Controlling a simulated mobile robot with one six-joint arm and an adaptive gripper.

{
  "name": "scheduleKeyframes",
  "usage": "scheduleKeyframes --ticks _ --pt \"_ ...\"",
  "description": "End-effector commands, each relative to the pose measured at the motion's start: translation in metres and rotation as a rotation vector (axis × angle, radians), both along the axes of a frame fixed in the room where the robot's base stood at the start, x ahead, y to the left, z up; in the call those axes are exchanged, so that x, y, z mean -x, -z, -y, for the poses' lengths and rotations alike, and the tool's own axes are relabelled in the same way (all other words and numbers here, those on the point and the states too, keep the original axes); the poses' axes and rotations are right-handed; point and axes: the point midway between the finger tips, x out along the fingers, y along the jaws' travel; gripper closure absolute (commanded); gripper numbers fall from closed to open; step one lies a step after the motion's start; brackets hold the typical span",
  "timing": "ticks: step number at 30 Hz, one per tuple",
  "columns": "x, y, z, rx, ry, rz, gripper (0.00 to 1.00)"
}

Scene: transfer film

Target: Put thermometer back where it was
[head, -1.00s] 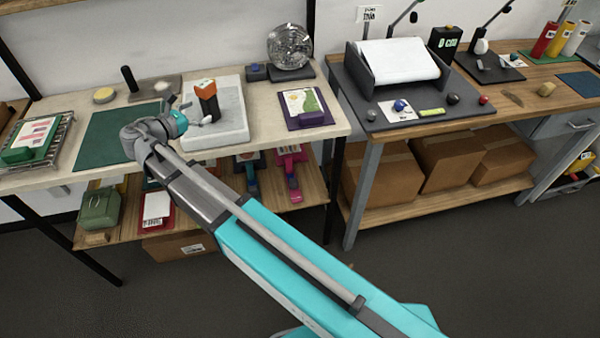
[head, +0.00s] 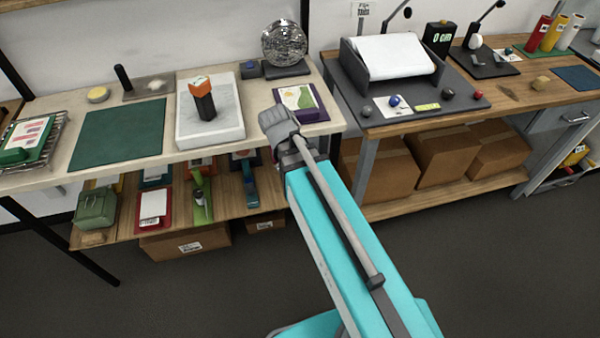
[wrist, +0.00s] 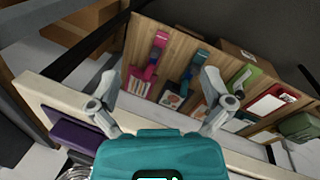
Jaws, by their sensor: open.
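A dark, upright device with an orange top (head: 203,97) stands on a pale slab (head: 228,122) on the left bench. It may be the thermometer, but its markings are too small to tell. My gripper (wrist: 160,78) is open and empty in the wrist view, its two grey fingers spread wide. It points down over the bench's front edge towards the lower shelf.
A green mat (head: 122,134) lies left of the slab. The lower shelf (head: 236,202) holds pink (wrist: 152,62), blue and green tools. A grey tray with white paper (head: 392,60) is on the right bench.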

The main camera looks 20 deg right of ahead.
Motion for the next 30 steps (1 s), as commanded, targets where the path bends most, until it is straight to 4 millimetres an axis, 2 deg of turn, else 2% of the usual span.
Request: scheduleKeyframes --ticks 1,3,9,30 --pt "0.012 0.002 0.006 -0.051 0.073 0.003 0.00" --pt "0.021 0.004 0.008 -0.114 0.163 0.006 0.00" --pt "0.034 0.005 0.010 -0.221 0.317 0.007 0.00" --pt "0.034 0.005 0.010 -0.236 0.338 0.007 0.00"
